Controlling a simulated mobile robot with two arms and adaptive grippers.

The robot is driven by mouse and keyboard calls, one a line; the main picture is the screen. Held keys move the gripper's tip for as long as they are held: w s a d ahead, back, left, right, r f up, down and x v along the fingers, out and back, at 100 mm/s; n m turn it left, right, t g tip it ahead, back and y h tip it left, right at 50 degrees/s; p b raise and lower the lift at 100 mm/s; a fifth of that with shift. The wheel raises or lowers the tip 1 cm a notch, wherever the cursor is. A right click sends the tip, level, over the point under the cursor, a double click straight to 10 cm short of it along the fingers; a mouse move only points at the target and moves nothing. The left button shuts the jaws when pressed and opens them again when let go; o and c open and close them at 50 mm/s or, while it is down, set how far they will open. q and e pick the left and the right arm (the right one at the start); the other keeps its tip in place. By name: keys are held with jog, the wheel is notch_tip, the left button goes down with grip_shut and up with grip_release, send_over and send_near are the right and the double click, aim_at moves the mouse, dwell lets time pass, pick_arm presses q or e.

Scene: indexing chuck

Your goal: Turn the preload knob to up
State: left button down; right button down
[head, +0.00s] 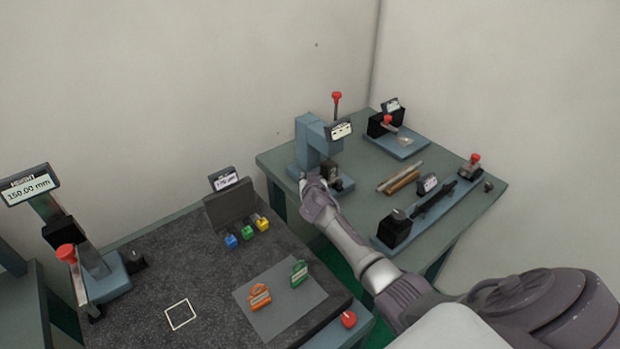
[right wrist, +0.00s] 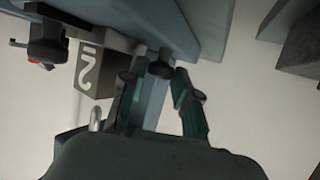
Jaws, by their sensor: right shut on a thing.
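The blue bench device (head: 311,143) has an upright column, a red-topped lever and a small display (head: 340,130). My right gripper (head: 309,181) is at the front of its base. In the right wrist view, my right gripper (right wrist: 160,76) has its two fingers around a small dark knob (right wrist: 160,66) on the blue body (right wrist: 150,104). It is shut on this knob, which I take for the preload knob. The gripper hides the knob in the head view, and I cannot read its setting. My left gripper is not in view.
A grey block with a pale marking (right wrist: 91,72) is close beside the fingers. On the green table (head: 362,158) are rods (head: 402,180), a blue rail fixture (head: 425,214) and another fixture (head: 398,138). A dark granite plate (head: 150,270) with small parts lies at front left.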

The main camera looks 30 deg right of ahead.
jog(key=c, duration=0.9)
grip_release()
